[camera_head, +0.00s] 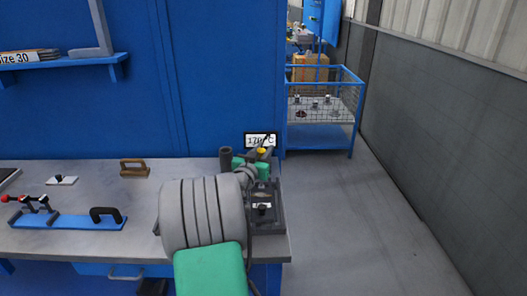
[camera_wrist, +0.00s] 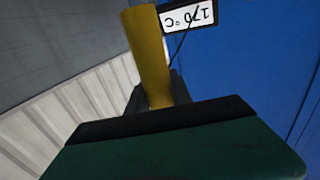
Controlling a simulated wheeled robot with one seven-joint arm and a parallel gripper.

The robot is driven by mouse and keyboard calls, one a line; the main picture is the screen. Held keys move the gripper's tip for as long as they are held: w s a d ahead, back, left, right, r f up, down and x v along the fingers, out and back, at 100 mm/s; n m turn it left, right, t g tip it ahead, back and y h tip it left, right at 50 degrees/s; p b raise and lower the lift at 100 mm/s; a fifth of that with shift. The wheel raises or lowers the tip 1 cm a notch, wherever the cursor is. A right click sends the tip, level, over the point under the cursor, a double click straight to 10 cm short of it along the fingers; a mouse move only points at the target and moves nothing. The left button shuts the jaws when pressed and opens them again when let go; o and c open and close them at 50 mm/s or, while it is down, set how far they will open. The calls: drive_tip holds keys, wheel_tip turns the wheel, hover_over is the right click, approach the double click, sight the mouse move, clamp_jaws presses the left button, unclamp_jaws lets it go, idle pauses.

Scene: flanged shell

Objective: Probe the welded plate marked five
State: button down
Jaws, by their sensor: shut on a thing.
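My gripper (camera_head: 256,160) is at the right end of the workbench in the head view, largely hidden by my own arm. It is shut on a yellow-handled probe (camera_wrist: 150,60), which rises between the dark jaws in the wrist view. The probe's yellow part (camera_head: 262,150) also shows small in the head view. A white display (camera_head: 261,140) reading 170 °C is right behind it; it appears upside down in the wrist view (camera_wrist: 188,16). A dark tray-like piece (camera_head: 268,220) with a small pale, black-marked item lies below the gripper. I cannot read a five on any plate.
The grey workbench (camera_head: 100,235) carries a brown-handled block (camera_head: 134,168), a small plate (camera_head: 62,180) and a blue strip with a black handle (camera_head: 75,222). A blue wire cart (camera_head: 322,135) holds several small pieces. The floor on the right (camera_head: 370,235) is clear.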

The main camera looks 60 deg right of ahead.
idle(0.3)
wheel_tip(320, 180, up, 7)
drive_tip(key=p, duration=0.2)
drive_tip(key=shift+p, duration=0.4)
idle(0.8)
